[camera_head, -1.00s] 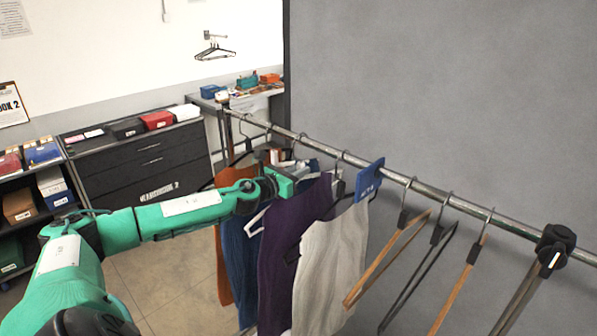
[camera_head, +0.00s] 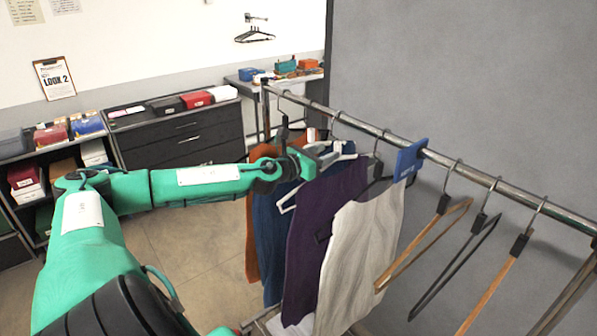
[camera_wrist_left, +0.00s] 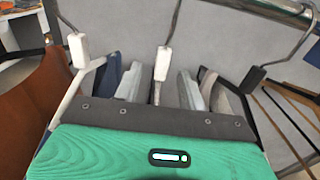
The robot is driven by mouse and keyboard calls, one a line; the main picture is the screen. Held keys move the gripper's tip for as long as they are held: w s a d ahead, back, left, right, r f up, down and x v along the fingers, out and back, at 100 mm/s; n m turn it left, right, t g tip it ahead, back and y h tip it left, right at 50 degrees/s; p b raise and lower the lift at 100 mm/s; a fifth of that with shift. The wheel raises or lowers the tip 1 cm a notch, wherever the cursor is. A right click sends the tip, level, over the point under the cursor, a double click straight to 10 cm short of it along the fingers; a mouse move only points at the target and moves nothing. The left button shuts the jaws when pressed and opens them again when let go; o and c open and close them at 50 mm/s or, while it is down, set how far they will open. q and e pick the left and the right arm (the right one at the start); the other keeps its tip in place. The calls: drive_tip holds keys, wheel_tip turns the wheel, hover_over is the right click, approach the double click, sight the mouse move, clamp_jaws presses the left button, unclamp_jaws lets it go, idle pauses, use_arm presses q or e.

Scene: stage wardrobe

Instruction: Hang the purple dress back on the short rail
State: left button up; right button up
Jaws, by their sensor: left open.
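The purple dress (camera_head: 318,215) hangs from the rail (camera_head: 395,142) in the head view, between a blue garment (camera_head: 272,235) and a pale grey garment (camera_head: 360,245). My left gripper (camera_head: 328,157) is at the top of the purple dress, just below the rail, and is open. In the left wrist view its fingers (camera_wrist_left: 158,88) point up toward the rail. A hook with a white block (camera_wrist_left: 162,64) stands between or just beyond them; I cannot tell which. The purple cloth is not clear in that view. My right gripper is not in view.
An orange garment (camera_head: 252,225) hangs at the far left of the row. A blue divider tag (camera_head: 410,158) sits on the rail, with bare hangers (camera_head: 430,240) to its right. A dark drawer unit (camera_head: 185,140) and a shelf with boxes stand behind.

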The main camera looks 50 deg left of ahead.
use_arm(q)
drive_tip(key=shift+s+d+f+b, duration=0.1)
drive_tip(key=shift+s+f+b, duration=0.2)
drive_tip(key=shift+s+b, duration=0.45)
drive_tip(key=shift+s+r, duration=0.15)
drive_tip(key=shift+s+a+b, duration=0.2)
drive_tip(key=shift+s+b, duration=0.25)
drive_tip(key=shift+b, duration=0.1)
drive_tip(key=shift+s+b, duration=0.6)
drive_tip(key=shift+s, duration=0.05)
drive_tip(key=shift+s+d+r, duration=0.15)
drive_tip(key=shift+s, duration=0.15)
drive_tip(key=shift+s+a+r+b, duration=0.15)
drive_tip(key=shift+s+b, duration=0.35)
drive_tip(key=shift+s, duration=0.8)
drive_tip(key=shift+s+a+f+b, duration=0.1)
drive_tip(key=shift+s+b, duration=0.35)
drive_tip(key=shift+s, duration=0.8)
